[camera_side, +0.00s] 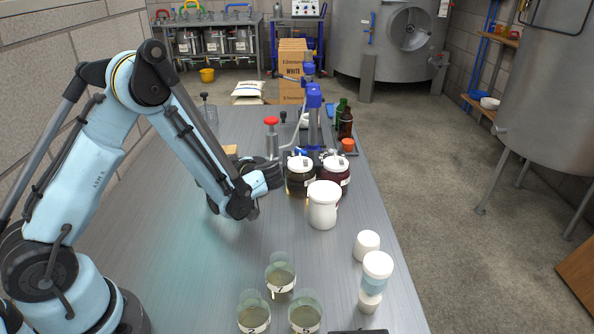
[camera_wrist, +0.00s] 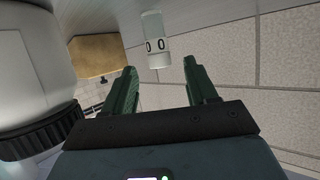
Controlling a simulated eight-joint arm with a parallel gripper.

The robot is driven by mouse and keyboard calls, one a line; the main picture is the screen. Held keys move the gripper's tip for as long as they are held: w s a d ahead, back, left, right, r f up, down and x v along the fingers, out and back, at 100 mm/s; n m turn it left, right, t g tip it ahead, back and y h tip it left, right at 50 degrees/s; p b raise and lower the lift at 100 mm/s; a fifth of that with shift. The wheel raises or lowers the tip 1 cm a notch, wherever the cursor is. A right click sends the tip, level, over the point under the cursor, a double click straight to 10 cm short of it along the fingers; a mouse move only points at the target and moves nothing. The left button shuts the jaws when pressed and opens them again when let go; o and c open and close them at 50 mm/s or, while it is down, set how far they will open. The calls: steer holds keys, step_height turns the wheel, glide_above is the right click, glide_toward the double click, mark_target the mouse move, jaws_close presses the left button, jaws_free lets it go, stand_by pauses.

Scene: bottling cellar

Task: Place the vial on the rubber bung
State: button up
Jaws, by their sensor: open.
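In the wrist view, which looks turned over, my gripper (camera_wrist: 160,70) shows two green fingers spread apart with nothing between them. A small white cylinder (camera_wrist: 155,40) with dark "0 0" marks is beyond the fingertips, by the grey table surface. It may be the vial, but I cannot be sure. In the side view my wrist (camera_side: 257,183) is low over the table's left middle, and its fingers cannot be made out. I cannot pick out the rubber bung with certainty in either view.
A tan block (camera_wrist: 97,56) and a white body with a ribbed black ring (camera_wrist: 40,60) fill the wrist view's left. A white tub (camera_side: 323,205) and dark jars (camera_side: 300,176) stand right of my wrist. Glass cups (camera_side: 280,274) and white containers (camera_side: 377,265) stand in front.

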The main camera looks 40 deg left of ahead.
steer(key=s+d+r+m+t+h, duration=0.2)
steer(key=d+r+m+t+h, duration=0.2)
steer(key=d+m+h, duration=0.2)
steer(key=s+d+r+m+t+h, duration=0.3)
steer(key=d+r+m+t+h, duration=0.1)
steer(key=d+m, duration=0.6)
steer(key=shift+s+r+m+h, duration=0.3)
steer(key=shift+r+m+h, duration=0.3)
steer(key=shift+m+h, duration=0.55)
steer(key=shift+s+d+r+m+t+h, duration=0.15)
steer(key=shift+d+m+t+h, duration=0.1)
steer(key=shift+d+m+h, duration=0.1)
steer(key=shift+s+d+r+m+t+h, duration=0.1)
steer(key=shift+s+d+m+t+h, duration=0.05)
steer(key=shift+d+m+t+h, duration=0.15)
